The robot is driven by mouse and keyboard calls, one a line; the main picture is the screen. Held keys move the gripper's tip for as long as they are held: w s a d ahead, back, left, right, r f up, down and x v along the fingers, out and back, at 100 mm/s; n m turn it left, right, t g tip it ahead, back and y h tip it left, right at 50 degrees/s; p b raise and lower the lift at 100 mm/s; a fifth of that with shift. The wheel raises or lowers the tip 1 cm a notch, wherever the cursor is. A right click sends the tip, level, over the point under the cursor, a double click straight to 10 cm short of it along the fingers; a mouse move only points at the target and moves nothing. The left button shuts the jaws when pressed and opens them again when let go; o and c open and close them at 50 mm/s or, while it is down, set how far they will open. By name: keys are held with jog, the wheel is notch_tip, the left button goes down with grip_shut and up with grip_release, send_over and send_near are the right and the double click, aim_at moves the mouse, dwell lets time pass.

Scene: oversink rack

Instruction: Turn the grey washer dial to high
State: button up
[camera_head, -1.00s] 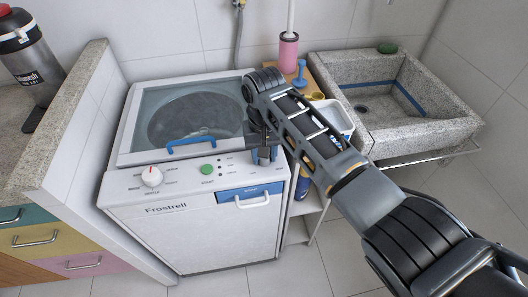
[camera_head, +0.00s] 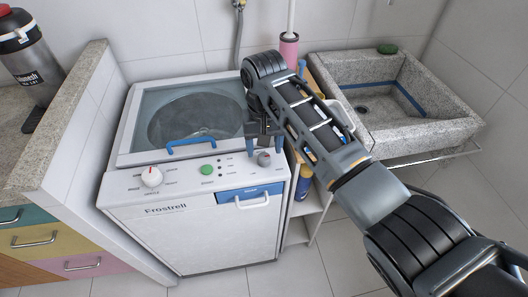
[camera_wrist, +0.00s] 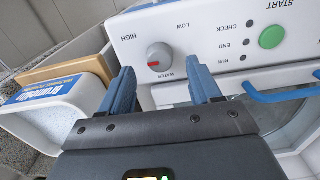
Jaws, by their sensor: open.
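The grey washer dial (camera_head: 264,158) is at the right end of the white control panel. In the wrist view the dial (camera_wrist: 160,56) has a red mark on its lower left side. The upside-down HIGH label (camera_wrist: 128,37) is to its upper left, and the LOW label (camera_wrist: 182,25) to its upper right. My gripper (camera_head: 265,146) is open, just behind the dial in the head view. In the wrist view its blue fingers (camera_wrist: 162,72) are spread to either side below the dial, and no contact shows.
The panel also carries a white dial (camera_head: 152,177) and a green start button (camera_head: 207,169). A blue lid handle (camera_head: 191,143) lies behind them. A white container (camera_wrist: 45,115) stands beside the washer. A stone sink (camera_head: 410,125) is at the right.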

aim_at(264, 156)
jog(key=shift+r, duration=2.25)
